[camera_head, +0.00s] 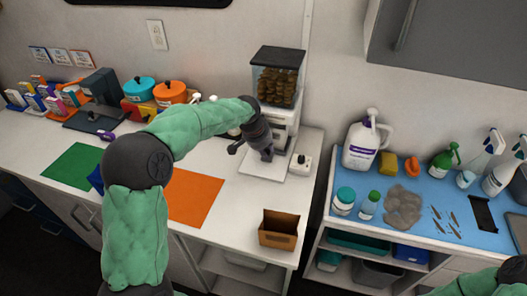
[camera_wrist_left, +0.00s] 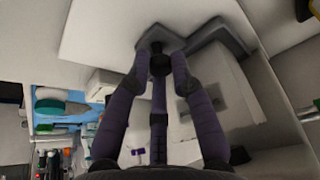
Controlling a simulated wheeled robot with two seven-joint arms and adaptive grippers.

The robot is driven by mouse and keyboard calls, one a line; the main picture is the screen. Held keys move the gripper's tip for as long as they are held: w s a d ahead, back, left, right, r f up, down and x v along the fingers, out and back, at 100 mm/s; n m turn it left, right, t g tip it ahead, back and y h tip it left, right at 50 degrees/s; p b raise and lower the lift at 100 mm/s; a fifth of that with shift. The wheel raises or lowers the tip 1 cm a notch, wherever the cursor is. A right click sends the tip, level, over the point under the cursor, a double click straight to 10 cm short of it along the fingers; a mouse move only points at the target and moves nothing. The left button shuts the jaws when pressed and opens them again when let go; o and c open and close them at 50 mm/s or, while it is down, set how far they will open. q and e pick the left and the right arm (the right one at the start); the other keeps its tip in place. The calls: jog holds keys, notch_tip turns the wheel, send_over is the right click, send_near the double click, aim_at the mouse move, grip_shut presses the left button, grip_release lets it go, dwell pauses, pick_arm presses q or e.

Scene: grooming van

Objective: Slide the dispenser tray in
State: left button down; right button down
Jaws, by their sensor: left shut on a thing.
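The dispenser (camera_head: 279,82) stands at the back of the white counter, with a black lid and a clear hopper full of brown pieces. A flat white base (camera_head: 258,168) reaches forward under it. My left gripper (camera_head: 266,154) is in front of the dispenser's lower body, low over this base. In the left wrist view the gripper's fingers (camera_wrist_left: 161,72) are shut around a small dark knob (camera_wrist_left: 159,62) on a grey part (camera_wrist_left: 222,42), which looks like the dispenser tray. The gripper hides much of the tray, and I cannot tell how far out it is. My right gripper is out of view.
An open brown box (camera_head: 279,230) is at the counter's front edge. An orange mat (camera_head: 195,198) lies to the left. A gap separates the blue-topped bench (camera_head: 340,218) at right.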

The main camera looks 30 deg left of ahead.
pick_arm(q)
jog(key=shift+w+a+r, duration=0.1)
jog(key=shift+w, duration=0.05)
jog(key=c, duration=1.2)
grip_release()
jog(key=shift+o, duration=0.6)
jog(key=shift+w, duration=0.15)
jog(key=v, duration=1.2)
